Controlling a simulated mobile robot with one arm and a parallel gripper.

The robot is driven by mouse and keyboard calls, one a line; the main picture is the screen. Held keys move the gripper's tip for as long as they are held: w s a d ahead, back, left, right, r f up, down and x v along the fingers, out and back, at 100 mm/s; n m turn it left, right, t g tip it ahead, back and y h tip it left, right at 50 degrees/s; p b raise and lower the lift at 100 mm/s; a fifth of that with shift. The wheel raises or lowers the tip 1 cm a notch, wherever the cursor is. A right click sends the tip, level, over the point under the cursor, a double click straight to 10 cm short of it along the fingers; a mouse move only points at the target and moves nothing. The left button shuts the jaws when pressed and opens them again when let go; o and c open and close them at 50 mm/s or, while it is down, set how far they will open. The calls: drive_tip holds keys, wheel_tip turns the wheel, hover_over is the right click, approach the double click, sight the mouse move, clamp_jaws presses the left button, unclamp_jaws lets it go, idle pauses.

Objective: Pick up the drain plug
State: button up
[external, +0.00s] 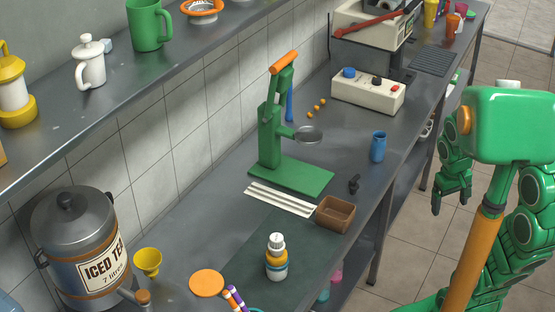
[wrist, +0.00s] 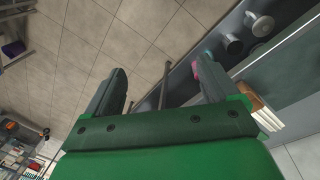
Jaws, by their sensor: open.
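A small dark piece (external: 354,184), which looks like the drain plug, lies on the grey counter (external: 220,222) near its front edge. It is right of the green press stand and behind the brown box. It is too small to make out its exact shape. My gripper (external: 452,195) hangs off the counter's front side, right of the dark piece and well apart from it. In the wrist view my gripper (wrist: 160,88) is open, with nothing between its fingers. I cannot pick out the plug in the wrist view.
A green press (external: 290,175), white strips (external: 280,199), a brown box (external: 336,214) and a blue cup (external: 378,147) stand around the plug. A white-capped bottle (external: 277,258) stands on a dark mat. The tiled floor (wrist: 130,35) is clear below my gripper.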

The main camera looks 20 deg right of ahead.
drive_tip(key=w+d+f+n+t, duration=0.1)
drive_tip(key=w+d+f+t, duration=0.15)
drive_tip(key=w, duration=0.55)
drive_tip(key=w+d+f+n+t, duration=0.15)
drive_tip(key=w+f, duration=0.25)
drive_tip(key=w, duration=0.4)
drive_tip(key=w+d+f+n+t, duration=0.1)
drive_tip(key=w+f+n+t, duration=0.15)
drive_tip(key=w, duration=0.55)
drive_tip(key=n+t+y, duration=0.3)
drive_tip(key=y, duration=0.7)
approach(356, 184)
drive_tip(key=shift+w+a+f, duration=0.2)
drive_tip(key=shift+w+f, duration=0.15)
drive_tip(key=shift+w, duration=0.25)
drive_tip(key=shift+w+a+f, duration=0.2)
drive_tip(key=shift+w+f, duration=0.2)
drive_tip(key=shift+w, duration=0.25)
drive_tip(key=shift+s+a+y, duration=0.1)
drive_tip(key=shift+a+y, duration=0.2)
drive_tip(key=shift+a, duration=0.4)
drive_tip(key=shift+d+f+x, duration=0.1)
drive_tip(key=shift+x, duration=1.8)
drive_tip(key=shift+d+f+x, duration=0.1)
drive_tip(key=shift+d+x, duration=0.05)
drive_tip(key=shift+x, duration=1.75)
